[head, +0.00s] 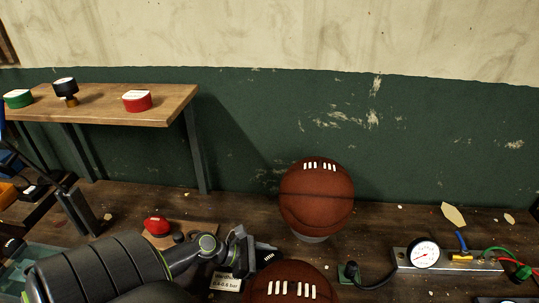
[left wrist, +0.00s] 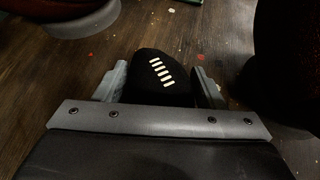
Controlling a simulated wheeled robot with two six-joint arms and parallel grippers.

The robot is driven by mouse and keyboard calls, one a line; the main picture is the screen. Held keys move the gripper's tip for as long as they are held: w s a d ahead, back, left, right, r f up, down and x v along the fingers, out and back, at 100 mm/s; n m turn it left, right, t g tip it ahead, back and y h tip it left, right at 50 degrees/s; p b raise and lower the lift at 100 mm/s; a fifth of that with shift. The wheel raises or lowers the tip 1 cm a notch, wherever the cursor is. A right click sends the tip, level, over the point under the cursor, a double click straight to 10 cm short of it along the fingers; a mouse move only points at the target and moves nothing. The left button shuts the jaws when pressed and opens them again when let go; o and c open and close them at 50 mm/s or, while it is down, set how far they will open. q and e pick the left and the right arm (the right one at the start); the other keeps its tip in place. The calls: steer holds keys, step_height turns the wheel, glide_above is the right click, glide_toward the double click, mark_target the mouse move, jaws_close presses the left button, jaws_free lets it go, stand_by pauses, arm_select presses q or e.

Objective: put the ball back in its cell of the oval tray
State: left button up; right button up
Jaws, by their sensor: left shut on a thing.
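A small black ball (left wrist: 158,78) with a row of white stitches sits between the fingers of my left gripper (left wrist: 162,86) in the left wrist view. The gripper is shut on it. In the head view my left gripper (head: 250,252) reaches in from the lower left, and the black ball (head: 268,256) shows at its tip, partly hidden. The ball is close to a large brown ball at the bottom edge. I cannot make out an oval tray in either view. My right gripper is not in view.
A large brown ball (head: 316,195) stands on a pale ring, and another (head: 290,287) is cut off at the bottom. A pressure gauge (head: 423,253) with hoses lies right. A red-capped item (head: 156,225) and a label card (head: 226,283) lie near my arm. A wooden bench (head: 100,104) stands back left.

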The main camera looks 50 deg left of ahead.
arm_select(q)
steer(key=o, duration=1.2)
steer(key=shift+c, duration=0.2)
